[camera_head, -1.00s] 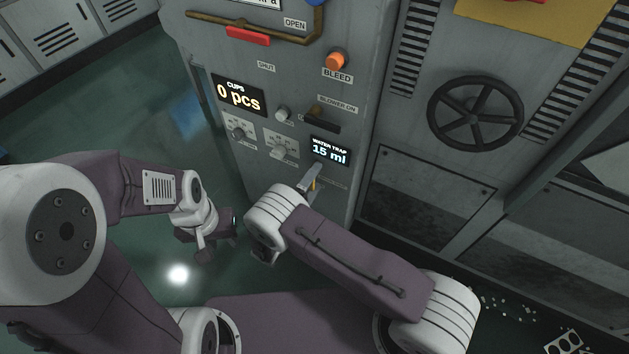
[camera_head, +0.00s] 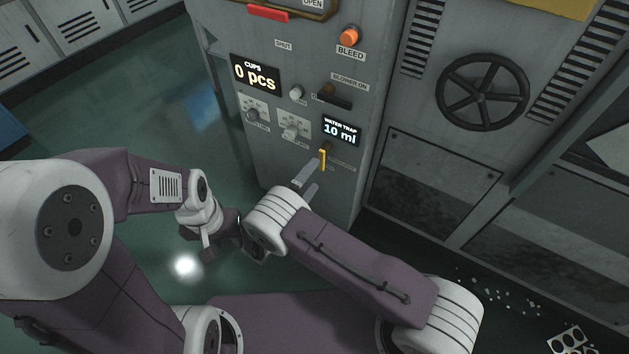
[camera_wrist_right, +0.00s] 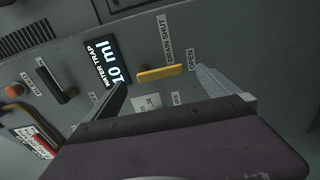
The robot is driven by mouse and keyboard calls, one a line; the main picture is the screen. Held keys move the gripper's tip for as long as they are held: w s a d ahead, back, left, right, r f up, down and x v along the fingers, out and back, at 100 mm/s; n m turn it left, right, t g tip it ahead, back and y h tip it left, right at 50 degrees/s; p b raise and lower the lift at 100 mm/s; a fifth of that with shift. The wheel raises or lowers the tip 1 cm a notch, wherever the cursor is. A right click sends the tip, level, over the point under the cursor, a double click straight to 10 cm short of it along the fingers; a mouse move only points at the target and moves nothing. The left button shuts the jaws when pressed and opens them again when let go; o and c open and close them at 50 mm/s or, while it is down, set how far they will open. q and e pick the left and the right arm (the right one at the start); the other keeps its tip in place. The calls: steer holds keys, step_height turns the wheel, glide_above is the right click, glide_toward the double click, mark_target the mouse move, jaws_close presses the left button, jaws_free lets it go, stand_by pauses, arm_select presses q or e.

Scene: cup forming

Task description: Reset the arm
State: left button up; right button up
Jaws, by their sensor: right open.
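My right gripper (camera_head: 307,181) is open in front of the grey machine cabinet, just below a small yellow lever (camera_head: 322,159). In the right wrist view its two fingers (camera_wrist_right: 160,88) stand apart, with the yellow lever (camera_wrist_right: 159,73) beyond and between their tips; nothing is held. The lever sits beside "DRAIN SHUT" and "OPEN" labels. The water trap display (camera_head: 340,130) above it reads 10 ml; it also shows in the right wrist view (camera_wrist_right: 113,67). My left gripper (camera_head: 224,240) hangs low at the left, over the green floor; its jaws are too small to read.
The cabinet panel (camera_head: 300,65) carries an orange bleed button (camera_head: 349,36), a black blower lever (camera_head: 333,98), knobs (camera_head: 292,130) and a cups display (camera_head: 255,74) reading 0 pcs. A black handwheel (camera_head: 482,92) is at right. Open floor (camera_head: 110,120) lies left.

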steer(key=shift+w, duration=0.1)
stand_by(0.3)
steer(key=s+d+r+m+g+h+p, duration=0.1)
steer(key=s+d+r+m+g, duration=0.1)
steer(key=s+d+g, duration=0.35)
steer(key=s+d+r+m+g, duration=0.1)
steer(key=s+d+m+g, duration=0.2)
steer(key=d+g, duration=0.6)
steer(key=s+d+r+m+g+y+p, duration=0.1)
steer(key=s+r+m+y, duration=0.1)
steer(key=s+y, duration=0.35)
steer(key=s+d+r+m+g+y, duration=0.1)
steer(key=s+m+y, duration=0.1)
steer(key=s+y, duration=0.3)
step_height(320, 180, up, 41)
steer(key=s+a+m+t+y+p, duration=0.1)
steer(key=m+t+p, duration=0.1)
steer(key=p, duration=3.6)
steer(key=shift+s+a+f+t+p, duration=0.2)
steer(key=shift+a+t+p, duration=0.1)
steer(key=shift+t, duration=0.15)
